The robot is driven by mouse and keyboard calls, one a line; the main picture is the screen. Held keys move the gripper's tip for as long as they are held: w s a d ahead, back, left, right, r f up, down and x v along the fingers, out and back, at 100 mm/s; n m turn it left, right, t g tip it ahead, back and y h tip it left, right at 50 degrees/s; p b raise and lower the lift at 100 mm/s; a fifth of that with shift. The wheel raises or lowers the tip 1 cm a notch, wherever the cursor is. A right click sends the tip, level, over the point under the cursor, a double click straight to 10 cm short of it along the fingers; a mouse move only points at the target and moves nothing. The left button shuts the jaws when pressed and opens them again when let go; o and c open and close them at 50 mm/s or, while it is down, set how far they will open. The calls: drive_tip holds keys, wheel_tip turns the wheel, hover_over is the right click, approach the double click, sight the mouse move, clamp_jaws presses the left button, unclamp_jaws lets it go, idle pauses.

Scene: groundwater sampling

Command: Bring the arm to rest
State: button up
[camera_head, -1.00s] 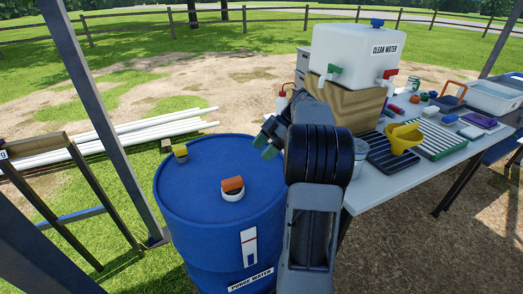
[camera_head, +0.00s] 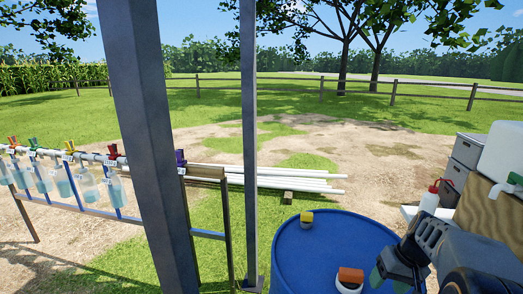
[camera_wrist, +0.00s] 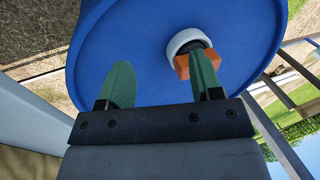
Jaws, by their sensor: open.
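My gripper (camera_head: 392,274) is at the lower right of the head view, over the right part of the blue drum's top. In the wrist view my gripper (camera_wrist: 161,85) shows two green fingers spread apart with nothing between them. The blue drum (camera_head: 315,248) fills much of the wrist view (camera_wrist: 130,35). An orange and white cap (camera_head: 350,278) sits on the drum top. In the wrist view the cap (camera_wrist: 184,45) lies partly behind the right finger, and I cannot tell whether they touch.
A yellow piece (camera_head: 306,219) sits at the drum's far rim. White pipes (camera_head: 285,179) lie on the ground. A red-topped bottle (camera_head: 429,201) and water container (camera_head: 503,150) stand right.

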drive_tip(key=s+a+r+t+h+p, duration=0.1)
drive_tip(key=s+a+r+p, duration=0.3)
drive_tip(key=a+r, duration=0.2)
drive_tip(key=s+a+r+n+t+h+p, duration=0.1)
drive_tip(key=s+a+r+p, duration=0.3)
drive_tip(key=a, duration=0.5)
drive_tip(key=shift+s+r+t+h, duration=0.4)
drive_tip(key=shift+r, duration=0.55)
drive_tip(key=shift+a, duration=0.1)
